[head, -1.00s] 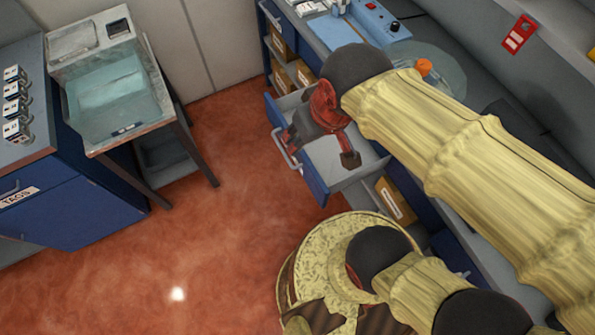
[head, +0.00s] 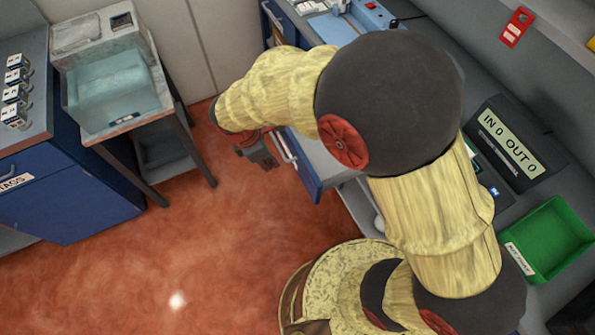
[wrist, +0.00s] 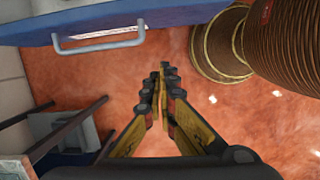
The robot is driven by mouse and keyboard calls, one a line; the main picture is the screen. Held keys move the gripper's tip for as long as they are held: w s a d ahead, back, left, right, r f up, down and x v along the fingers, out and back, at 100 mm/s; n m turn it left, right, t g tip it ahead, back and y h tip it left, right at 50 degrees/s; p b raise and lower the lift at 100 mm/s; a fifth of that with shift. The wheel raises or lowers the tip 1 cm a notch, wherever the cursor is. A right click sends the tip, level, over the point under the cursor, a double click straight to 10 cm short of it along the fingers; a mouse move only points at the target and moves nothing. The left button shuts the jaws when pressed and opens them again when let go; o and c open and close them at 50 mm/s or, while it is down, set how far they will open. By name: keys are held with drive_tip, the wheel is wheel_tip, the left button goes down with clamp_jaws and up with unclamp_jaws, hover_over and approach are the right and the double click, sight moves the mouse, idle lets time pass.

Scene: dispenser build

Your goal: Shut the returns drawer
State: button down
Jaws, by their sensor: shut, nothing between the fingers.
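The returns drawer (head: 306,178) stands pulled out from the workbench, with its blue front and grey handle facing the open floor. My arm hides part of it in the head view. In the wrist view the drawer front (wrist: 180,25) and its handle (wrist: 98,46) lie across the top. My gripper (head: 270,163) is outside the drawer, just left of its front and handle in the head view. In the wrist view my gripper (wrist: 163,68) is shut and empty, its fingertips below the handle and apart from it in the picture.
A blue cabinet (head: 85,205) and a stand with a teal tray (head: 115,92) are at the left. A green bin (head: 550,238) and an IN/OUT display (head: 508,145) sit on the bench at right. Red floor (head: 220,240) is clear between them.

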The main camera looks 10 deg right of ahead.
drive_tip(key=w+d+f+b, duration=0.2)
drive_tip(key=d+f+b, duration=0.3)
drive_tip(key=f, duration=0.4)
drive_tip(key=shift+d+f+n, duration=0.4)
drive_tip(key=shift+d, duration=0.2)
drive_tip(key=shift+d, duration=0.1)
drive_tip(key=w+d+p, duration=0.2)
drive_tip(key=d+p, duration=0.1)
drive_tip(key=d, duration=0.5)
drive_tip(key=w+d+p, duration=0.3)
drive_tip(key=d+p, duration=0.1)
drive_tip(key=d, duration=0.5)
drive_tip(key=w+d+p, duration=0.2)
drive_tip(key=d+p, duration=0.2)
drive_tip(key=d, duration=0.5)
drive_tip(key=shift+w, duration=0.2)
drive_tip(key=shift+a, duration=0.1)
